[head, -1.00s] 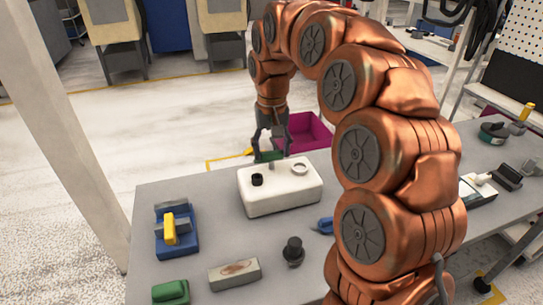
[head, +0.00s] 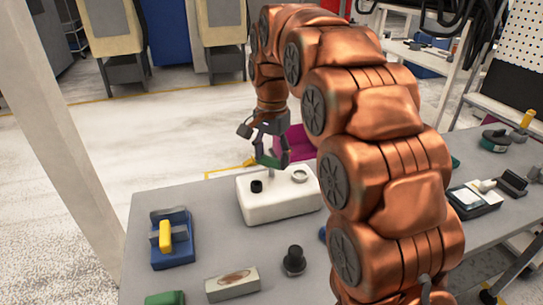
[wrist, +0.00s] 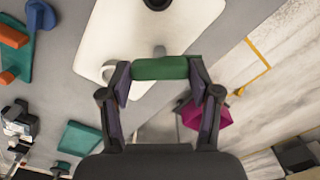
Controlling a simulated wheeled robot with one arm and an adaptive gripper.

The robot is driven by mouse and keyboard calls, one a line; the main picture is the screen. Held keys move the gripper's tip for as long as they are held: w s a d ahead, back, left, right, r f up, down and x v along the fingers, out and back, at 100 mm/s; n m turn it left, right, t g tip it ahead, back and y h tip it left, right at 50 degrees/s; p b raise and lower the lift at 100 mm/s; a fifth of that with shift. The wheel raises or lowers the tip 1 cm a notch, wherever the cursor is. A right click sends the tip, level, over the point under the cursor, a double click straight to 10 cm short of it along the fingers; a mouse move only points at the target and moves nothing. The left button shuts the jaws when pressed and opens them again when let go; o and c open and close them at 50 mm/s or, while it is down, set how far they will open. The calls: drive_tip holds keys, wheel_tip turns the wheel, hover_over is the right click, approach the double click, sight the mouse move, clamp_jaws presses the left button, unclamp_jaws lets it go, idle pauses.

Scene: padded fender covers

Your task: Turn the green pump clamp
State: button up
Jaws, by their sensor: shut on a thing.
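The green pump clamp (wrist: 160,68) is a short green bar that spans between my two fingertips in the wrist view. My gripper (head: 271,157) is shut on it, above the back part of the white pump box (head: 255,212). In the wrist view, my gripper (wrist: 160,74) has one finger at each end of the bar. The box has a black knob (head: 257,186) and a pale ring (head: 300,176) on top. A short post rises from the box just under the clamp; whether they touch is hard to tell.
A blue block with a yellow handle (head: 166,236) lies left on the grey table. A black knob piece (head: 294,260), a pale block (head: 232,283) and a green block (head: 165,298) lie in front. A magenta bin (head: 300,142) is behind the table.

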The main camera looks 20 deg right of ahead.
sight(271, 158)
idle(0.6)
drive_tip(key=o, duration=1.1)
drive_tip(key=shift+o, duration=0.2)
drive_tip(key=shift+r, duration=0.15)
wheel_tip(271, 158, up, 6)
drive_tip(key=shift+w+r, duration=0.1)
drive_tip(key=shift+r, duration=0.15)
drive_tip(key=shift+a+r, duration=0.1)
drive_tip(key=shift+r, duration=0.25)
